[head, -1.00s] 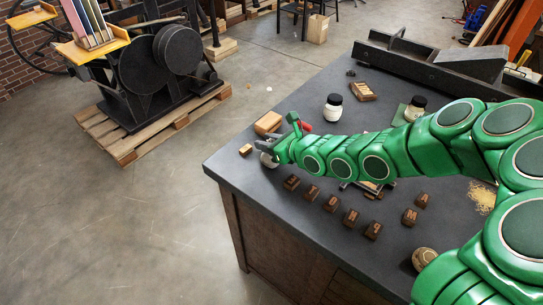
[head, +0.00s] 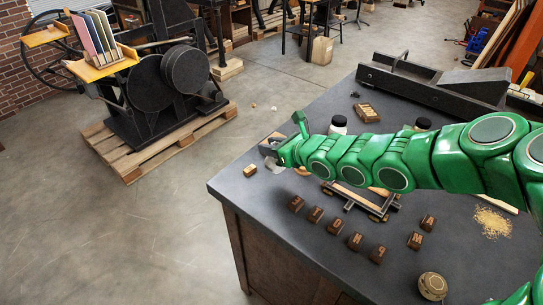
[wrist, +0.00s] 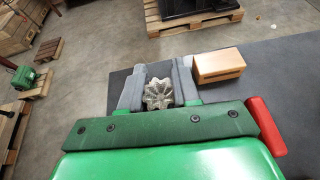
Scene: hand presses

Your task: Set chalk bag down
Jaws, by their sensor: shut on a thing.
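The chalk bag is a pale, gathered bundle seen from above between the two grey fingers in the wrist view (wrist: 157,94). In the head view only a small whitish part of it (head: 273,165) shows below the fingers, near the table's left corner. My gripper (head: 268,148) is shut on the bag; its fingers lie on both sides of it in the wrist view (wrist: 158,88). The dark grey table top (head: 235,188) is under and around it. I cannot tell whether the bag touches the table.
An orange-brown wooden block (wrist: 218,65) lies close to the right of the fingers in the wrist view. A small wooden block (head: 250,170) sits near the table's left edge. Several dark letter blocks (head: 355,241) line the front. A small wheeled frame (head: 362,198) stands below my arm.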

